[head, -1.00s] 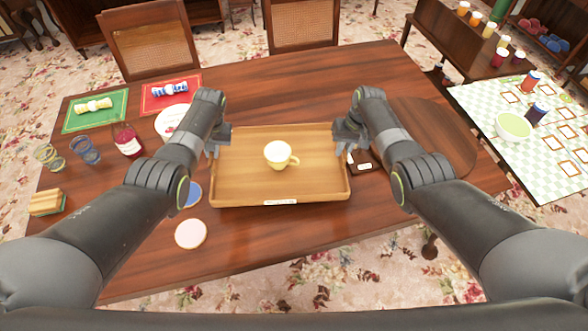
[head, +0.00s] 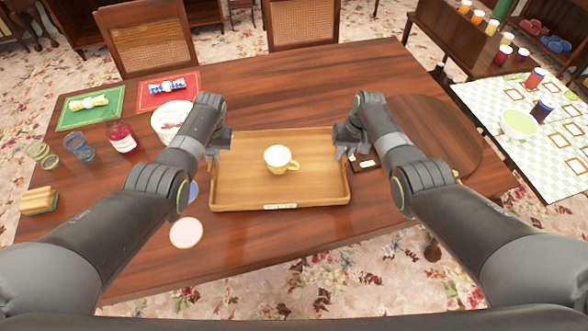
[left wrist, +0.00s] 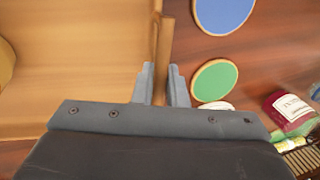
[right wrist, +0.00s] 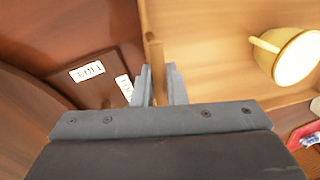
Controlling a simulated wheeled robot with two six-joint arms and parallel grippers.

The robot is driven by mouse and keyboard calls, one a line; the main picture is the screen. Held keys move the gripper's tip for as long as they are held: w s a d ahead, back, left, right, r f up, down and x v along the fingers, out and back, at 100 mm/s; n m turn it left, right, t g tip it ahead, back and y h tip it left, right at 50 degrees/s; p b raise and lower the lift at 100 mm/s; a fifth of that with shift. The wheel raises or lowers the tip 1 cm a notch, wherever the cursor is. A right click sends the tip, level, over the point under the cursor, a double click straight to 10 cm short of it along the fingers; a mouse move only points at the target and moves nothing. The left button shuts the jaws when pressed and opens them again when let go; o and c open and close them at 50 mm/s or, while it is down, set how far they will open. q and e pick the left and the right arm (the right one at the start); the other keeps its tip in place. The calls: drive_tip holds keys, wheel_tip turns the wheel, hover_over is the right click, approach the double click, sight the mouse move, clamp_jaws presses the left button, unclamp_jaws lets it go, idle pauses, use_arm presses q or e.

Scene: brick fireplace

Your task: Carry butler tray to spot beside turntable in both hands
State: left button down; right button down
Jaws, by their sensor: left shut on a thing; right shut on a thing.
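The butler tray (head: 233,192) is a rectangular light-wood tray with raised sides, in the middle of the head view over the table's near part. A cream cup (head: 278,157) stands upright in it. My left gripper (head: 213,148) is shut on the tray's left wall, seen between the fingers (left wrist: 160,88) in the left wrist view. My right gripper (head: 345,147) is shut on the right wall, also seen in the right wrist view (right wrist: 157,85). The turntable (head: 440,135) is a round dark-wood disc to the tray's right. I cannot tell whether the tray touches the table.
Small label cards (right wrist: 87,72) lie between the tray and turntable. The table's far middle is clear.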

use_arm(q)
drive_tip(key=shift+f+b, duration=0.35)
drive_tip(key=shift+f, duration=0.15)
use_arm(e)
drive_tip(key=shift+f, duration=0.5)
use_arm(q)
drive_tip(key=c, duration=1.5)
unclamp_jaws()
drive_tip(key=shift+r, duration=0.15)
use_arm(e)
drive_tip(key=c, duration=1.5)
unclamp_jaws()
drive_tip(key=shift+r, duration=0.15)
use_arm(q)
drive_tip(key=shift+o, duration=0.2)
use_arm(e)
drive_tip(key=shift+o, duration=0.2)
drive_tip(key=shift+d+r, duration=0.15)
drive_tip(key=shift+r, duration=0.55)
use_arm(q)
wheel_tip(320, 180, up, 12)
drive_tip(key=d, duration=0.2)
drive_tip(key=shift+d, duration=0.15)
use_arm(e)
wheel_tip(320, 180, up, 10)
drive_tip(key=d, duration=0.2)
drive_tip(key=shift+r, duration=0.2)
